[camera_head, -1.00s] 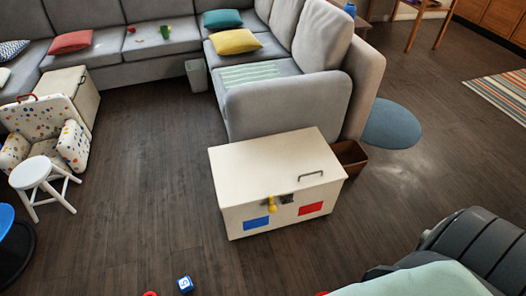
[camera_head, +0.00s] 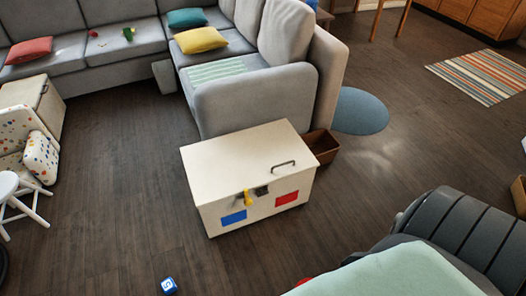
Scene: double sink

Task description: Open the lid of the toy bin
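The toy bin (camera_head: 247,184) is a cream box on the dark wood floor, in the middle of the view. Its flat lid (camera_head: 230,160) is shut. A dark latch (camera_head: 261,190) with a yellow piece (camera_head: 247,198) hangs at the upper front edge. The front has a blue panel (camera_head: 233,218) and a red panel (camera_head: 287,198). Neither of my grippers shows in the view.
A grey sofa (camera_head: 262,101) stands right behind the bin, and a brown open box (camera_head: 322,146) is beside its right rear. Floor left of the bin is clear.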

